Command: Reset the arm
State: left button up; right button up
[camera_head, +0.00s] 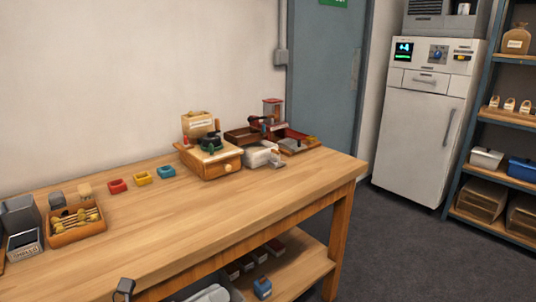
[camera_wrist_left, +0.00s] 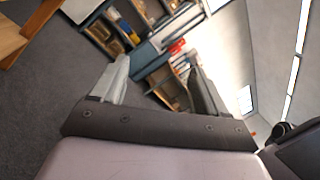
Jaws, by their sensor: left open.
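My left gripper (camera_wrist_left: 158,62) shows in the left wrist view with its two grey fingers spread apart and nothing between them. It points out into the room, toward distant shelves, and touches nothing that I can see. In the head view only a small dark piece (camera_head: 123,290) shows at the bottom edge, in front of the table; I cannot make out fingers there. My right gripper is in neither view. The wooden worktable (camera_head: 240,210) stands before me, with its near middle bare.
On the table are a tray of wooden tools (camera_head: 76,233), red, yellow and teal small dishes (camera_head: 142,178), a wooden box with a knob (camera_head: 210,163) and a white device (camera_head: 258,156). A white cabinet (camera_head: 418,130) and shelving (camera_head: 505,120) stand right. Grey floor (camera_head: 400,245) is clear.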

pick_arm(q)
jog(key=s+a+f+n+t+y+p, duration=0.15)
jog(key=a+f+n+t+y, duration=0.3)
jog(key=n, duration=0.75)
jog(key=s+a+f+n+t+y, duration=0.1)
jog(key=s+a+f+n+y, duration=0.15)
jog(key=f+n+y, duration=0.7)
jog(key=s+a+f+n+g, duration=0.3)
jog(key=s+f+n+g, duration=0.2)
jog(key=s+n, duration=0.6)
notch_tip(320, 180, down, 3)
jog(key=n, duration=0.3)
jog(key=shift+r+g+y, duration=0.15)
jog(key=shift+g+y, duration=0.15)
jog(key=shift+g, duration=0.05)
jog(key=shift+a+n, duration=0.1)
jog(key=shift+n, duration=0.15)
